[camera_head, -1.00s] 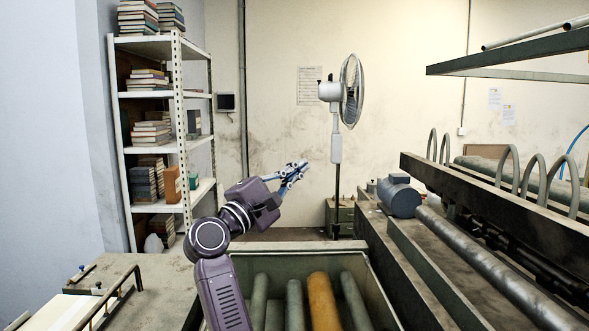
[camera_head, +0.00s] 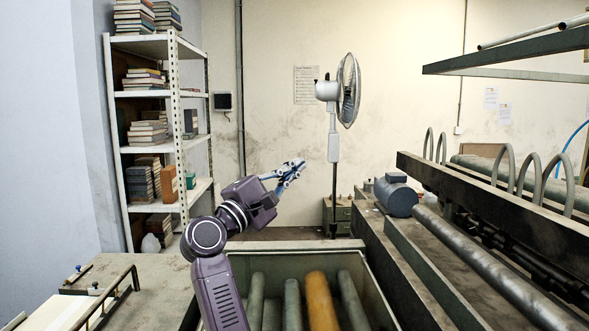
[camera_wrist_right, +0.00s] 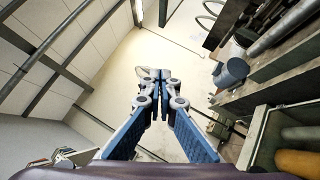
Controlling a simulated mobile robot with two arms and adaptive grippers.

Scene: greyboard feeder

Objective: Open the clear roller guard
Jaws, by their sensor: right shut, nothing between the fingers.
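My right gripper (camera_head: 294,167) is shut and empty, held up in the air left of the fan. It also shows shut in the right wrist view (camera_wrist_right: 161,74), with its fingertips together and the bare wall beyond. The machine with the long grey roller (camera_head: 484,263) stands at the right in the head view, well apart from the gripper. I cannot make out the clear guard itself against the machine. My left gripper is not in view.
An open bin (camera_head: 270,245) of grey rolls and one orange roll (camera_head: 321,302) is in front. A blue-grey motor (camera_head: 397,196) sits on the machine's far end. A standing fan (camera_head: 334,146) is behind, and a bookshelf (camera_head: 150,94) at left.

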